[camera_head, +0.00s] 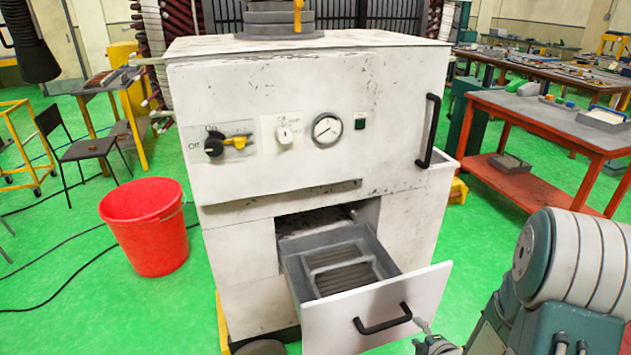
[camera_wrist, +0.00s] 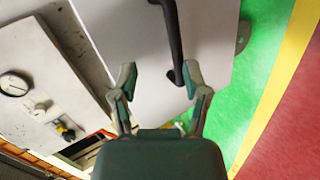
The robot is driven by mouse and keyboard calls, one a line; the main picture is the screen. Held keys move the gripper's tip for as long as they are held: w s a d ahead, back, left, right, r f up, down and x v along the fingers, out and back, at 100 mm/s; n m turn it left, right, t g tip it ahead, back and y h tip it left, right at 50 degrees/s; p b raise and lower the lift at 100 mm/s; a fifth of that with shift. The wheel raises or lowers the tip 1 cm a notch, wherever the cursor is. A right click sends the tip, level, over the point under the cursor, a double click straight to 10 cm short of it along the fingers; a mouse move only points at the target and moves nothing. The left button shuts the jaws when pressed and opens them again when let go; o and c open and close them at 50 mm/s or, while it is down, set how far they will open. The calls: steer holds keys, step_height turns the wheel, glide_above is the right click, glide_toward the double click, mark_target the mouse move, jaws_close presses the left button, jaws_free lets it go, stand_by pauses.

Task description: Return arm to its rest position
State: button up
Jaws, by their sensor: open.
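My arm (camera_head: 570,270) comes in at the lower right of the head view. My gripper (camera_wrist: 158,78) is open in the wrist view, with its two fingers spread and nothing clamped between them. The black drawer handle (camera_wrist: 172,35) lies just beyond the fingertips, with its near end close to the right finger; I cannot tell whether they touch. In the head view, part of my gripper (camera_head: 435,343) shows at the bottom edge, just right of the drawer handle (camera_head: 383,320). The drawer (camera_head: 420,290) is pulled out of the white cabinet (camera_head: 290,110).
A second black handle (camera_head: 430,130) sticks out on the cabinet's right side. A red bucket (camera_head: 145,225) stands left of the cabinet. Cables lie on the green floor (camera_head: 60,260) at left.

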steer(key=s+r+m+g+h, duration=0.35)
steer(key=r+m, duration=0.65)
steer(key=r, duration=0.6)
steer(key=s+a+r+m+g, duration=0.1)
steer(key=s+a+r+m, duration=0.3)
steer(key=s, duration=0.3)
steer(key=s+a+r+m+g, duration=0.2)
steer(key=s+a+r+m, duration=0.2)
steer(key=s, duration=0.4)
steer(key=shift+s+a+r+m+y, duration=0.2)
steer(key=shift+a+r+m+y, duration=0.2)
steer(key=shift+r+m+y, duration=0.15)
